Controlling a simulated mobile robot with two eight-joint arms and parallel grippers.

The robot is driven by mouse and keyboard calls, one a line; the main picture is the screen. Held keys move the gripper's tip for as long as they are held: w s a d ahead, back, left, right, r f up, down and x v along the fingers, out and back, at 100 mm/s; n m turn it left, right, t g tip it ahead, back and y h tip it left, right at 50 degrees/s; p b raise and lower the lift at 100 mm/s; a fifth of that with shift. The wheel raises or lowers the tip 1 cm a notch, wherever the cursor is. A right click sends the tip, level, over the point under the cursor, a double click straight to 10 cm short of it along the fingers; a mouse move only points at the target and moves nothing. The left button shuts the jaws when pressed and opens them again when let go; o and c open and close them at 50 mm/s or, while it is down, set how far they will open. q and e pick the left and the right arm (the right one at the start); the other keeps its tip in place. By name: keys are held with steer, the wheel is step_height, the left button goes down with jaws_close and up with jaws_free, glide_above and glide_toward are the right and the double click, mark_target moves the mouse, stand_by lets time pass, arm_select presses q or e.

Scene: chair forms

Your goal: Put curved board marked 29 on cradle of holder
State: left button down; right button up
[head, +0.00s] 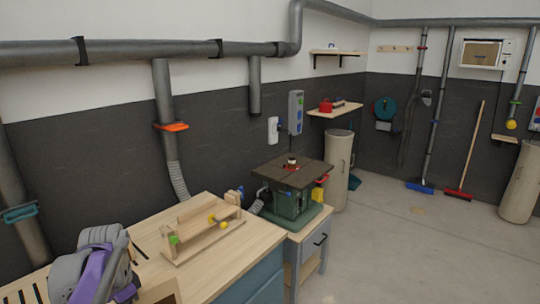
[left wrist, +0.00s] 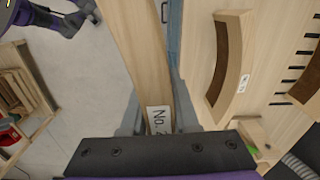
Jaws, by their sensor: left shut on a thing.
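My left gripper (left wrist: 160,122) is shut on a light wooden board (left wrist: 148,60). The board's label (left wrist: 160,120) reads "No. 2"; the rest is hidden, and its curve is hard to make out from this angle. In the head view my left arm is at the bottom left, and its fingertips are not clear.
A curved wooden form (left wrist: 235,62) with a brown inner face and a white label lies on the slotted bench. Another brown piece (left wrist: 307,88) is at the right edge. The bench top (head: 245,248) is bare right of the holder. A green machine (head: 290,195) stands beyond it.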

arm_select(q)
steer(key=w+d+f+n, duration=0.1)
steer(key=d+f, duration=0.3)
steer(key=f, duration=0.4)
steer(key=w+d+f+n+b, duration=0.1)
steer(key=w+d+f+n, duration=0.1)
steer(key=d+f, duration=0.3)
steer(key=w+d+f+n+b, duration=0.1)
steer(key=d+f+n, duration=0.2)
steer(key=f, duration=0.9)
steer(key=shift+w+d+n, duration=0.35)
steer(key=shift+d+n, duration=0.05)
steer(key=shift+d, duration=0.75)
arm_select(e)
steer(key=f, duration=0.2)
steer(key=s+f, duration=0.1)
steer(key=shift+a+f, duration=0.15)
steer(key=shift+f, duration=0.2)
